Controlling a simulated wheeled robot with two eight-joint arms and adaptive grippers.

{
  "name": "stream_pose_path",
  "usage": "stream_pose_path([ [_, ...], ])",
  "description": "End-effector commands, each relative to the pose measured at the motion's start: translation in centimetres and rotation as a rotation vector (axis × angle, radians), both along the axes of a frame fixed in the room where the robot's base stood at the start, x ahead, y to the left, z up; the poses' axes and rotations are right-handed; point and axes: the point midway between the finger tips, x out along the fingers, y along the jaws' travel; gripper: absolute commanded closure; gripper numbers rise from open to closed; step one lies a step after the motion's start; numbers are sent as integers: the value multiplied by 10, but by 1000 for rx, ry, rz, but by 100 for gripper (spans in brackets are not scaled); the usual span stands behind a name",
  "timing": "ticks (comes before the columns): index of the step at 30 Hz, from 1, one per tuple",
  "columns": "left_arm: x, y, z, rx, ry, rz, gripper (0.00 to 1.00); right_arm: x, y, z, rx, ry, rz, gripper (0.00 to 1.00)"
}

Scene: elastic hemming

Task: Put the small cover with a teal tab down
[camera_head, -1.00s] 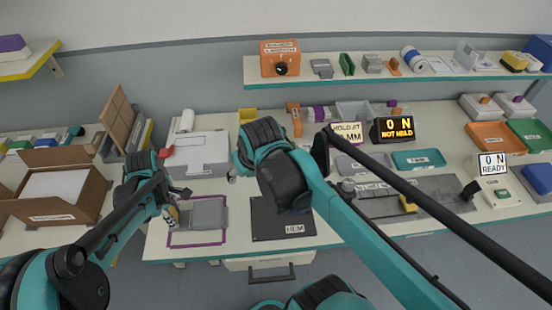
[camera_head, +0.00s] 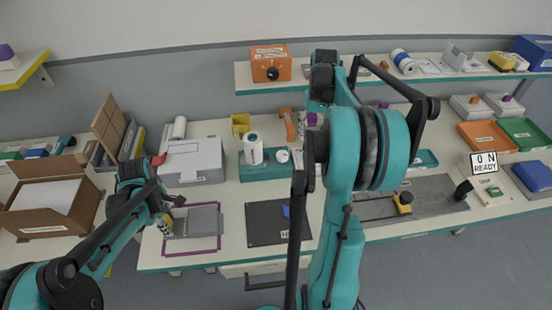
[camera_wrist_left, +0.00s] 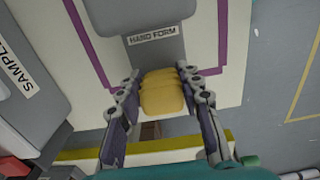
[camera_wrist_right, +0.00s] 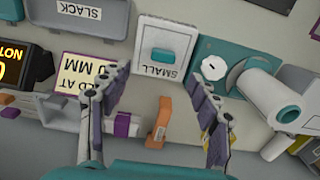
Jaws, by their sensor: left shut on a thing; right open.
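The small cover (camera_wrist_right: 145,72), pale with a teal tab (camera_wrist_right: 162,55) and a "SMALL" label, lies flat, apparently seated in a white square surround. My right gripper (camera_wrist_right: 150,85) is open, its fingers apart on either side of the cover's near part in the right wrist view. Nothing shows held between them. I cannot tell its exact height above the cover. In the head view my right arm hides this gripper and the cover. My left gripper (camera_head: 170,211) is shut on a yellow grip (camera_wrist_left: 162,92) at the end of the grey hand form (camera_wrist_left: 155,50).
Beside the cover are a teal fixture with a white roll (camera_wrist_right: 275,100), an orange tool (camera_wrist_right: 160,122), a sign (camera_wrist_right: 85,78) and a grey "SLACK" bin (camera_wrist_right: 85,18). A black mat (camera_head: 265,225) with a blue piece (camera_head: 287,211) lies front centre. A shelf (camera_head: 450,77) runs behind.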

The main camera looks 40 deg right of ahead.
Motion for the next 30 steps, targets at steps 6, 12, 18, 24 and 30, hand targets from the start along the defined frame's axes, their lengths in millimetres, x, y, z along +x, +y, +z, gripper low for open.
stream_pose_path([
  [6, 0, 0, 0, 1, 1, -1, 100, 1, 0, -40, -1, -1, 1, 38],
  [12, 0, 0, 0, 0, 1, -1, 100, 2, 1, -56, -1, -1, 1, 38],
  [18, 0, 0, 0, 0, 1, 0, 100, 10, 3, -84, -1, -1, 2, 38],
  [24, 0, 0, 0, -1, 1, 0, 100, 9, 3, -105, -2, -1, 1, 38],
  [30, 0, 0, 0, -1, 1, 0, 100, 9, 3, -106, -2, -1, 1, 38],
])
